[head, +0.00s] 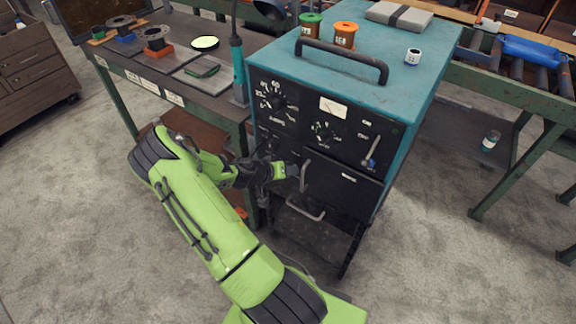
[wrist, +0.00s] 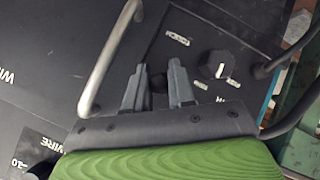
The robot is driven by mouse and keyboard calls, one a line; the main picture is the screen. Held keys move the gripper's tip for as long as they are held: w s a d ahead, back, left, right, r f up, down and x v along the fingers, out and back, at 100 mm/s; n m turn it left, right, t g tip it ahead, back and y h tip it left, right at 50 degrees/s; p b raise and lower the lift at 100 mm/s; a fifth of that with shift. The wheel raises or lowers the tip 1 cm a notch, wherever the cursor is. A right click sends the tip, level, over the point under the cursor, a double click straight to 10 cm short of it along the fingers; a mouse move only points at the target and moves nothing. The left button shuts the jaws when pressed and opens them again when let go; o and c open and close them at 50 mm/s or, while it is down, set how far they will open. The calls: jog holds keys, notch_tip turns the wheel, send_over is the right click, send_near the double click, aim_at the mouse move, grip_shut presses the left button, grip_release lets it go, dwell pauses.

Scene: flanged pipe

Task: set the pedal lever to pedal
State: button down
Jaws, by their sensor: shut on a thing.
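The machine is a teal cabinet with a black front panel (head: 335,150). Small white labels (wrist: 177,38) sit beyond the fingertips, too small to read.
In the wrist view a round black knob with a white pointer (wrist: 220,68) is close right of the fingers, and the metal handle (wrist: 108,62) is close left. A workbench (head: 190,88) stands left of the cabinet. Grey floor (head: 440,270) is open at the right front.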

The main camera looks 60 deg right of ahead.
jog(key=shift+d+r+t+y+p, duration=0.25)
jog(key=shift+r+y+p, duration=0.25)
jog(key=shift+y+p, duration=0.5)
jog(key=shift+a+y, duration=0.1)
jog(key=shift+y, duration=0.2)
jog(key=c, duration=1)
grip_release()
jog(key=shift+f, duration=0.1)
